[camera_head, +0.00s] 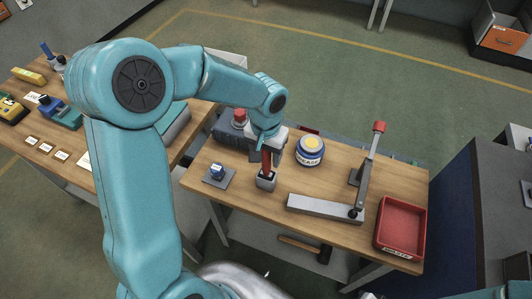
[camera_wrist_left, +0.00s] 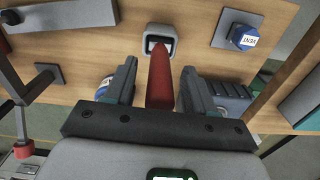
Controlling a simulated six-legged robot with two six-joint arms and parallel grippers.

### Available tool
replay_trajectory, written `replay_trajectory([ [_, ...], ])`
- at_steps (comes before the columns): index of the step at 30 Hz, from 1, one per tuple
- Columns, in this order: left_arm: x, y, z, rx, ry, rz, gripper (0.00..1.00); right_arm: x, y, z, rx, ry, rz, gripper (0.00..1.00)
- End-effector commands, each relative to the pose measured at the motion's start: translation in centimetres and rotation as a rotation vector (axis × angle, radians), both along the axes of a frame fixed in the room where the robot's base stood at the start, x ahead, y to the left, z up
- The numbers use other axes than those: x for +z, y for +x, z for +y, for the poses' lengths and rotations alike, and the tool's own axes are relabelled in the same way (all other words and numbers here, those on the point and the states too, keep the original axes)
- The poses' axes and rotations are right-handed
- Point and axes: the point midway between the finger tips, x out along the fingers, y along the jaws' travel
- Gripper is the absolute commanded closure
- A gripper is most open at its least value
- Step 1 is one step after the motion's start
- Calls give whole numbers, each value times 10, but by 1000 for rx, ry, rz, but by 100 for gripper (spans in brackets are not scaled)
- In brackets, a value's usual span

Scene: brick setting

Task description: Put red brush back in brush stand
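The red brush (camera_head: 266,162) stands about upright, its lower end at the mouth of the small grey brush stand (camera_head: 266,182) on the wooden bench. In the left wrist view the red brush (camera_wrist_left: 160,82) runs between my fingers toward the opening of the stand (camera_wrist_left: 160,38). My left gripper (camera_head: 267,150) is over the stand, and its fingers (camera_wrist_left: 158,75) are apart on both sides of the brush, with gaps showing. How deep the brush sits in the stand cannot be told. My right gripper is not in view.
A blue-and-white jar (camera_head: 310,150) stands right of the stand, and a blue knob on a plate (camera_head: 217,174) stands left. A long-handled lever tool (camera_head: 325,208) and a red tray (camera_head: 401,225) occupy the right. A red-topped device (camera_head: 239,120) is behind.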

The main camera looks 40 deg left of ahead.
Motion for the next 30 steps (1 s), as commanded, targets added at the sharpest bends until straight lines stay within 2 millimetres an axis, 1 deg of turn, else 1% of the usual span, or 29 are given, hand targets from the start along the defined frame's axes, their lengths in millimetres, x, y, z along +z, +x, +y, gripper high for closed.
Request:
replay_trajectory([
  [4, 3, 0, 0, 0, 0, 0, 45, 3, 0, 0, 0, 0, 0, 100],
  [6, 8, 0, 0, 0, 0, -1, 45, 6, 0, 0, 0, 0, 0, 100],
  [8, 16, 1, 0, 0, 1, -6, 45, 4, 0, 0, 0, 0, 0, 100],
  [11, 38, 1, 0, 0, 0, -7, 45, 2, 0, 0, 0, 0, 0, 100],
  [15, 72, 1, 0, 0, 0, -6, 45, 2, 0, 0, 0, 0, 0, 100],
  [18, 93, 1, 0, 0, 0, -6, 45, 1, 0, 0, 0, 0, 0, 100],
  [21, 109, 0, 0, 0, 0, -3, 45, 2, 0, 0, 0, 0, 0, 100],
  [25, 121, 0, 0, -1, 1, -3, 45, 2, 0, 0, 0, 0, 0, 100],
  [30, 124, -1, 0, -1, 0, 1, 45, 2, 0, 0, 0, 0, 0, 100],
])
